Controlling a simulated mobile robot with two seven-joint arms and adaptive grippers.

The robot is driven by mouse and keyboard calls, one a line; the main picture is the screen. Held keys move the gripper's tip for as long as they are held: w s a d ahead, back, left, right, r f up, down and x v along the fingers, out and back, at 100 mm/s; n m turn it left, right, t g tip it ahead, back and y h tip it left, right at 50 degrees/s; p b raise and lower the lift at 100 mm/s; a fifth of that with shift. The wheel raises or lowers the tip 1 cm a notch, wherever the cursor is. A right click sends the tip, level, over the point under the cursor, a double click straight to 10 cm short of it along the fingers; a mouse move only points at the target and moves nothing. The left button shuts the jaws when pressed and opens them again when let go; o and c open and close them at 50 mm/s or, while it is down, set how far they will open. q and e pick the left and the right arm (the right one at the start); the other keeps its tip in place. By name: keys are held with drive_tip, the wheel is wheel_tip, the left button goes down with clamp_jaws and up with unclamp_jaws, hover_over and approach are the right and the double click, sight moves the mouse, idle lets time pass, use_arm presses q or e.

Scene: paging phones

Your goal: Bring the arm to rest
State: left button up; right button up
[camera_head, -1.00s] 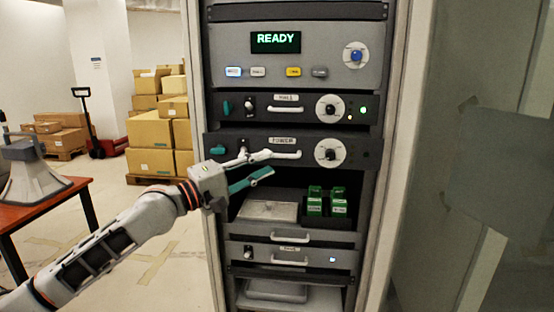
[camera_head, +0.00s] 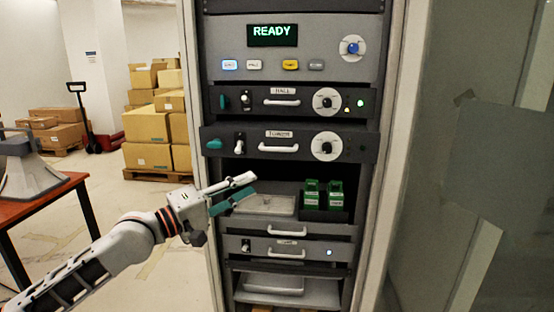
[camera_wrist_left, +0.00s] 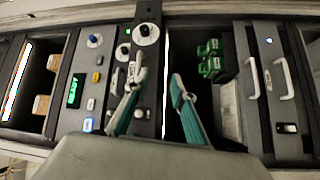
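My left gripper (camera_head: 243,191) is in front of the rack, below the drawer labelled TOWER (camera_head: 289,143) and left of the grey tray (camera_head: 264,205). Its two teal-padded fingers are apart with nothing between them. The gap between the fingers also shows in the left wrist view (camera_wrist_left: 157,85). My left arm comes in from the lower left and is raised. My right gripper is in neither view.
The rack's top panel (camera_head: 342,65) shows READY. The HALL drawer (camera_head: 309,101) sits above TOWER. Green modules (camera_head: 322,194) stand right of the tray. A red table (camera_head: 45,200) with a grey device is at left. Cartons (camera_head: 150,140) and a pallet jack (camera_head: 91,130) stand behind.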

use_arm(q)
drive_tip(key=s+f+m+y, duration=0.2)
drive_tip(key=s+f, duration=0.2)
drive_tip(key=f, duration=0.6)
drive_tip(key=s+f+m+y, duration=0.1)
drive_tip(key=s+f+y, duration=0.15)
drive_tip(key=f, duration=0.75)
drive_tip(key=s+f+m+y, duration=0.15)
drive_tip(key=s+f, duration=0.35)
drive_tip(key=f, duration=0.5)
drive_tip(key=s+a+f+m+g+y, duration=0.1)
drive_tip(key=s+a+f+m+y, duration=0.1)
drive_tip(key=s+f, duration=0.7)
drive_tip(key=s+a+f+m+g+y, duration=0.1)
drive_tip(key=s+a+f+m+y, duration=0.2)
drive_tip(key=s+f, duration=0.7)
drive_tip(key=shift+s+a+f+m+g, duration=0.2)
drive_tip(key=shift+s+a+m+g, duration=0.3)
drive_tip(key=shift+a, duration=0.6)
drive_tip(key=shift+s, duration=0.1)
